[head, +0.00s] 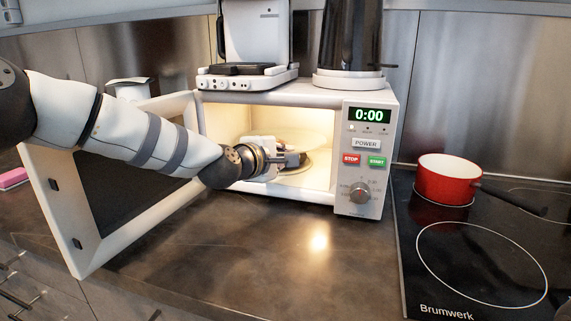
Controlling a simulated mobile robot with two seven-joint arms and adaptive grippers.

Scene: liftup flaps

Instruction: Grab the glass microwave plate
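The microwave (366,95) stands on the counter with its door (62,205) swung open to the left and its inside lit. The glass plate (312,140) shows as a pale, see-through disc inside, partly hidden by my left gripper. My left gripper (300,160) reaches into the opening from the left, at the near part of the plate. Its fingers are small and overlap the plate, so I cannot tell whether they are open or shut, or touching it. My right gripper is not in view.
The open door stands below and beside my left arm. A white appliance (255,40) and a dark kettle (350,40) stand on top of the microwave. A red pot (447,182) sits on the hob (480,255) at the right. The counter in front (270,270) is clear.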

